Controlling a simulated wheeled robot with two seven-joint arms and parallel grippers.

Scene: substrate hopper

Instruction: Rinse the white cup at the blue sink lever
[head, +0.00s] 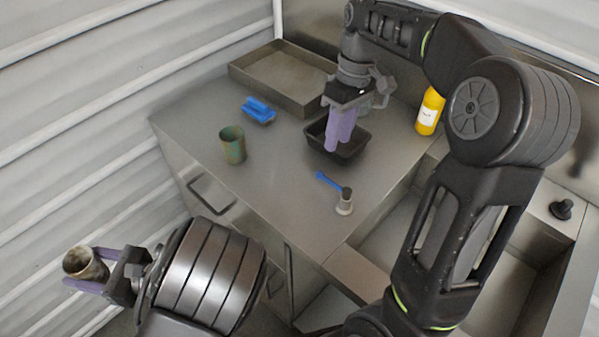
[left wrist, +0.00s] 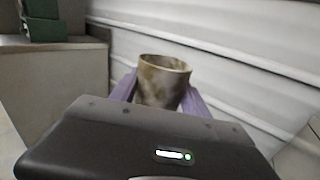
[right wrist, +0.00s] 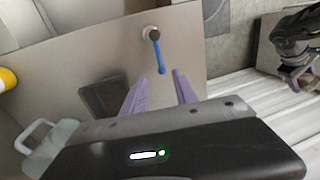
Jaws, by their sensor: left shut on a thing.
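My left gripper (head: 95,272) is shut on a stained, off-white and brown cup (head: 80,262), held out at the lower left, away from the counter. In the left wrist view the cup (left wrist: 163,80) stands between the purple fingers, rim up. The blue lever (head: 327,181) is on the counter near the basin, joined to a dark knob on a pale base (head: 344,207). It also shows in the right wrist view (right wrist: 161,55). My right gripper (head: 340,148) hangs over the counter, fingers apart and empty, pointing down. The lever is a little way from its fingertips.
A green-brown cup (head: 233,150) and a blue object (head: 259,109) stand on the counter (head: 270,190). A black tray (head: 357,148) lies beneath my right gripper. A large metal tray (head: 262,80) and a yellow bottle (head: 430,112) are behind. A sink basin (head: 385,235) lies right.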

